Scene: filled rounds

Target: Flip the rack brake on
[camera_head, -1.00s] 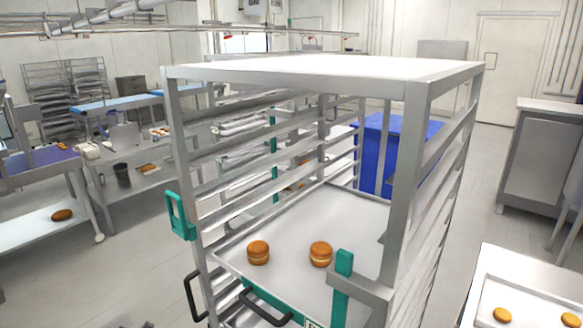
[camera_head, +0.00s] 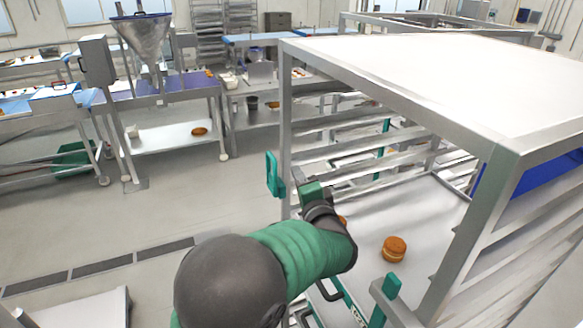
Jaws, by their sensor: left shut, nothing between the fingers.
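The metal rack (camera_head: 287,130) stands on the right, with a flat top and several slide rails. I cannot tell which of these, if either, is the brake. My left gripper (camera_head: 303,187) is shut and empty, just right of the post and the teal handle. Whether it touches the rack is unclear. My green and black left arm hides part of the rack front. My right gripper is out of view.
A tray (camera_head: 440,205) in the rack holds a filled round (camera_head: 394,249); another is mostly hidden behind my arm. Work tables and a funnel machine (camera_head: 145,38) stand at the back left. Floor left of the rack is open, with a drain (camera_head: 100,266).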

